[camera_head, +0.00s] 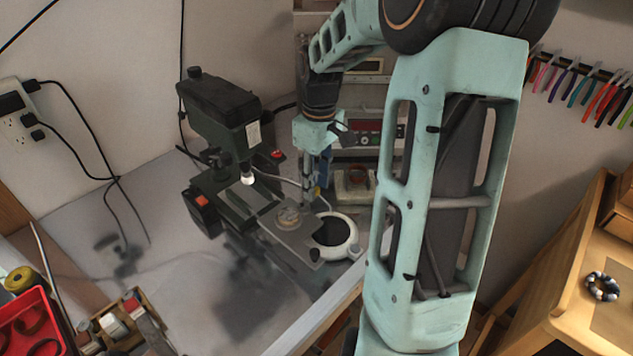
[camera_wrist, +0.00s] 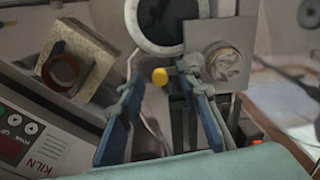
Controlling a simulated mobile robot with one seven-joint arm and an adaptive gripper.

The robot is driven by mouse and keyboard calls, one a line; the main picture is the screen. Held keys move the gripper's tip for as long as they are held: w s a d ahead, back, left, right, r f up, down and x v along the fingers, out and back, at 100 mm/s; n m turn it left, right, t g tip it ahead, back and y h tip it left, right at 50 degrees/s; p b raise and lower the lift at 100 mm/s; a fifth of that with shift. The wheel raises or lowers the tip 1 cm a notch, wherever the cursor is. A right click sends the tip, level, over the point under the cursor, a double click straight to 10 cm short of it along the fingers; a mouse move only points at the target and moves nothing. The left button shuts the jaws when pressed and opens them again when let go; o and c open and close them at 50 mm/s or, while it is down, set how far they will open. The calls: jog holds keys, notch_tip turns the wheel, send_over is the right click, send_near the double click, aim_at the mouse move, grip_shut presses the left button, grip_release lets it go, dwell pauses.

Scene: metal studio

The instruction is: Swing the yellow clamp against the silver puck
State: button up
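The yellow clamp shows as a round yellow tip (camera_wrist: 160,76) in the wrist view, with a small patch (camera_head: 317,191) in the head view. The rest of it is hard to make out. The silver puck (camera_wrist: 224,63) is a round disc on a flat grey plate (camera_wrist: 213,33); it also shows in the head view (camera_head: 288,217). My gripper (camera_wrist: 163,88) has its two blue-padded fingers apart, with the yellow tip appearing between the fingertips. I cannot tell whether they touch it. In the head view my gripper (camera_head: 318,180) points down, behind and right of the puck.
A dark green drill press (camera_head: 222,115) stands left of my gripper. A white round device with a black disc (camera_head: 337,235) is right of the puck.

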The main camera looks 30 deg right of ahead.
grip_shut()
jog(key=m, duration=0.1)
jog(key=s+m, duration=0.1)
jog(key=m, duration=0.1)
jog(key=s+m+b, duration=0.1)
jog(key=m, duration=0.1)
jog(key=shift+d, duration=0.1)
jog(key=m, duration=0.2)
jog(key=s+m, duration=0.1)
jog(key=shift+s+a+m, duration=0.2)
jog(key=shift+m, duration=0.2)
jog(key=shift+s+a+m+t+b, duration=0.15)
jog(key=shift+s+m+b, duration=0.1)
jog(key=shift+m, duration=0.4)
jog(key=shift+s+a+m+t+b, duration=0.1)
jog(key=shift+s+m+t+b, duration=0.1)
jog(key=shift+m, duration=0.45)
grip_release()
jog(key=shift+s, duration=0.1)
